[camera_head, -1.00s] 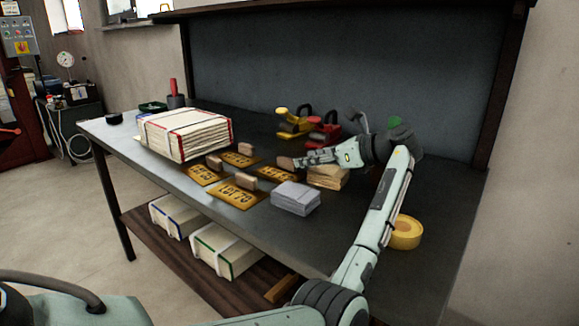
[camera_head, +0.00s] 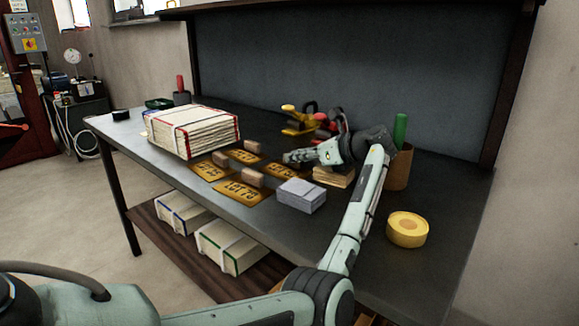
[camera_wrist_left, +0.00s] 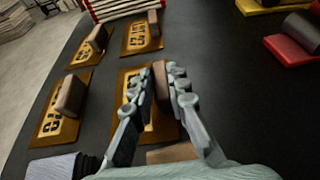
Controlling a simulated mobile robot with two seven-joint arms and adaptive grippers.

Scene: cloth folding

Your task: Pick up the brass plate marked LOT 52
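Several brass plates with wooden block handles lie on the dark bench. The front plate (camera_head: 243,193) seems to read LOT 75; the left plate (camera_head: 209,171) and back plate (camera_head: 244,156) are too small to read surely. A fourth plate (camera_head: 283,171) is partly covered by my left gripper (camera_head: 287,157), its lettering unclear. In the left wrist view, my open gripper (camera_wrist_left: 158,74) is over this plate (camera_wrist_left: 130,77), its fingers to either side of the wooden handle (camera_wrist_left: 161,84). I cannot tell whether they touch it. My right gripper is out of view.
A tied paper bundle (camera_head: 192,132) stands left of the plates. A grey stack (camera_head: 299,195) and a tan stack (camera_head: 334,177) are close by the gripper. A yellow roll (camera_head: 407,229) and a brown cup (camera_head: 399,169) are at the right. Yellow and red tools (camera_head: 297,122) stand behind.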

